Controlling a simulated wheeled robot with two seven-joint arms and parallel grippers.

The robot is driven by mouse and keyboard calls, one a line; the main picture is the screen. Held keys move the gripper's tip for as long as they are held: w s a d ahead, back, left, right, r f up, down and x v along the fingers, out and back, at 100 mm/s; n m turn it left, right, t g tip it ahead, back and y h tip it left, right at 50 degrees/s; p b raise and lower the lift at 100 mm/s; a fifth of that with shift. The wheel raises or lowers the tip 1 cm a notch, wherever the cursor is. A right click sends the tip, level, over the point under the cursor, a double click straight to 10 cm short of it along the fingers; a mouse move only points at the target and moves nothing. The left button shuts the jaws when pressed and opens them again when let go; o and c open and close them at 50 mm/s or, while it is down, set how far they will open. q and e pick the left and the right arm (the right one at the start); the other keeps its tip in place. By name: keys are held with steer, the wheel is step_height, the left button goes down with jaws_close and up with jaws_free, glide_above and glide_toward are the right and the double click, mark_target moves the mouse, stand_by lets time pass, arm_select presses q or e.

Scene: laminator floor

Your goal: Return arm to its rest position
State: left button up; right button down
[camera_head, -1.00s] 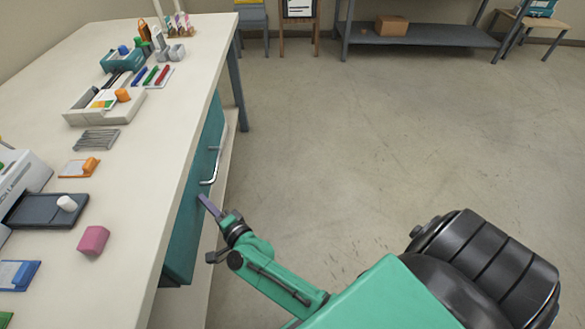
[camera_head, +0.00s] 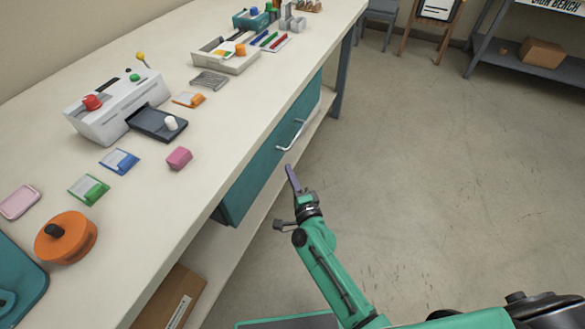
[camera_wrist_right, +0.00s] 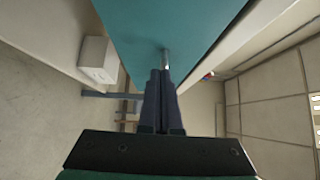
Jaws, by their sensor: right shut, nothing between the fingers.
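My right gripper (camera_head: 291,180) is shut and empty, in front of the teal drawer front under the workbench, at the end of my green right arm. In the right wrist view its two dark fingers (camera_wrist_right: 161,75) lie together, with the teal drawer (camera_wrist_right: 150,25) above them. The drawer handle (camera_head: 291,134) is a pale bar, a little beyond the fingertips in the head view. In the wrist view the handle (camera_wrist_right: 166,58) appears just past the fingertips; I cannot tell whether they touch. My left gripper does not show.
The white workbench (camera_head: 150,210) holds a laminator (camera_head: 105,112), a pink block (camera_head: 179,158), an orange round item (camera_head: 66,238), cards and trays. A cardboard box (camera_head: 168,299) sits on the lower shelf. The floor (camera_head: 420,180) to the right is clear.

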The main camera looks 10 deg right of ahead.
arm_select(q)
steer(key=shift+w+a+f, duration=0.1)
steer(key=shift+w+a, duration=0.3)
arm_select(e)
steer(key=v, duration=0.8)
steer(key=shift+s+a, duration=0.2)
steer(key=shift+f, duration=0.2)
